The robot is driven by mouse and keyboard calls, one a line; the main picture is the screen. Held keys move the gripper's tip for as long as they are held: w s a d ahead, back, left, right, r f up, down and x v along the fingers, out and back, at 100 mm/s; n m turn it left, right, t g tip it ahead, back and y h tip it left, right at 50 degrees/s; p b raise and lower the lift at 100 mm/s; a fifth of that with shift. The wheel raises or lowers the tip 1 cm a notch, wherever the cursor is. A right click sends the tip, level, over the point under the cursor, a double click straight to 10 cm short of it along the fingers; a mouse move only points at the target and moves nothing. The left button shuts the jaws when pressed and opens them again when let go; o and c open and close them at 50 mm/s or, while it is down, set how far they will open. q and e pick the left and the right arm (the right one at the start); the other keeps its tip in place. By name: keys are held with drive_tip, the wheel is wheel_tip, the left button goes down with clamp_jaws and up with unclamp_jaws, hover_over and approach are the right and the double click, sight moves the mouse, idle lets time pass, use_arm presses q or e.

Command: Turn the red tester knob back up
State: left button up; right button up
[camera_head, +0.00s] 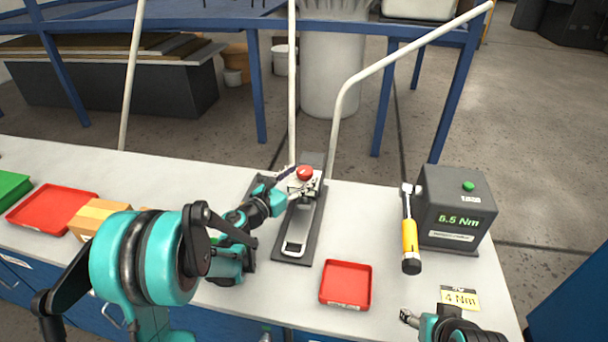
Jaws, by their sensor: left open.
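The red knob (304,172) sits at the far end of a dark tester plate (314,228) on the white bench. A pale loop-shaped handle (293,246) lies along the plate toward me. My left gripper (299,188) reaches in from the left, open, with its fingers at the near side of the red knob. Whether a finger touches the knob is too small to tell. My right gripper (408,317) is low at the right, partly cut off by the bottom edge, and its jaw opening is unclear.
A dark torque meter (455,207) reading 6.5 Nm stands at the right, beside a yellow-handled tool (410,240). A small red tray (346,285) lies before the plate. A "4 Nm" card (459,298) lies near my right gripper. Boxes and trays lie left.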

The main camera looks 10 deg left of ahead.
use_arm(q)
drive_tip(key=shift+x, duration=1.2)
drive_tip(key=c, duration=1.2)
